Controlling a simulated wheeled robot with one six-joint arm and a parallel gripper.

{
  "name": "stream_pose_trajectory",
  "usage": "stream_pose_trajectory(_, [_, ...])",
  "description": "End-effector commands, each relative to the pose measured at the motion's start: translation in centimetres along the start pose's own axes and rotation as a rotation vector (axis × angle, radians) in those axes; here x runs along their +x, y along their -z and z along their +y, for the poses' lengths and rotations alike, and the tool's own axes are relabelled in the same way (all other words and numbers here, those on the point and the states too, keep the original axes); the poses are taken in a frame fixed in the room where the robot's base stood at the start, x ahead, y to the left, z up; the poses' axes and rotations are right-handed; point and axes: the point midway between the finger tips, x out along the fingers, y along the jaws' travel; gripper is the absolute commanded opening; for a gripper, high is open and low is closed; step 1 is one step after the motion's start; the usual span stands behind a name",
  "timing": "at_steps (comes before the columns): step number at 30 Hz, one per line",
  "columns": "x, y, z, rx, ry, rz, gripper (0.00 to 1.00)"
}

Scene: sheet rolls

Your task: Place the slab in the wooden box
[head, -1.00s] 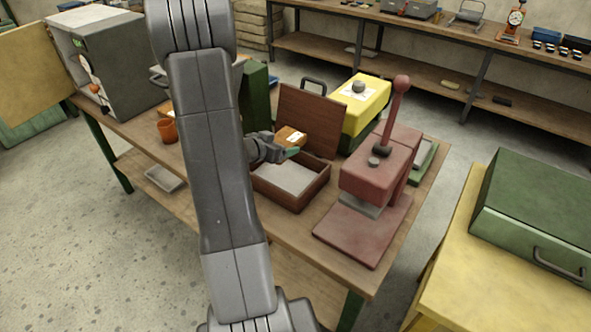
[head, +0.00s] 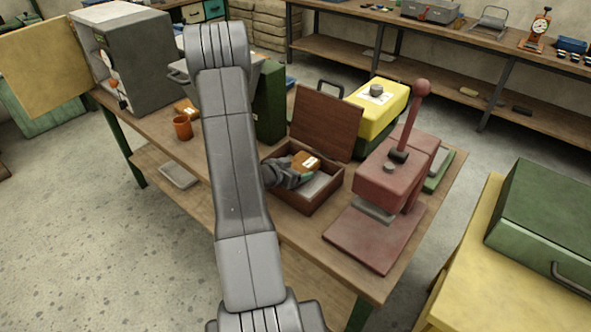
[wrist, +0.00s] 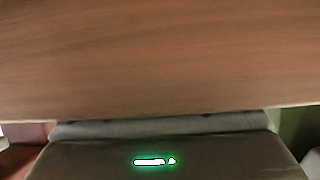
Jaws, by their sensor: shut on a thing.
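The wooden box (head: 328,194) is dark brown and stands open on the workbench, with its lid (head: 325,122) raised at the back. Its floor is pale. The slab (head: 306,160) is a small orange-brown block with a white label. My gripper (head: 292,174) is shut on the slab, low at the box's opening, with the slab towards the back, near the lid. I cannot tell whether the slab touches the floor of the box. In the wrist view, a brown wood-grained surface fills most of the picture; I cannot tell whether it is the slab or the box.
A red press (head: 390,185) with a lever stands close on the right. A yellow case (head: 378,105) is behind the lid, and a dark green object (head: 270,105) stands to the left. An orange cup (head: 182,127) and another labelled block (head: 185,108) are farther left.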

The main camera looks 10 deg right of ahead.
Motion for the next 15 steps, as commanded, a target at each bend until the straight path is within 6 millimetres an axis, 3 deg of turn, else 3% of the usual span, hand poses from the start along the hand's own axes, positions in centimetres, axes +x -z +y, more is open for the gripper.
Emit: stream_pose_trajectory(15, [0.41, -0.74, -0.03, 0.001, 0.0, 0.002, 0.42])
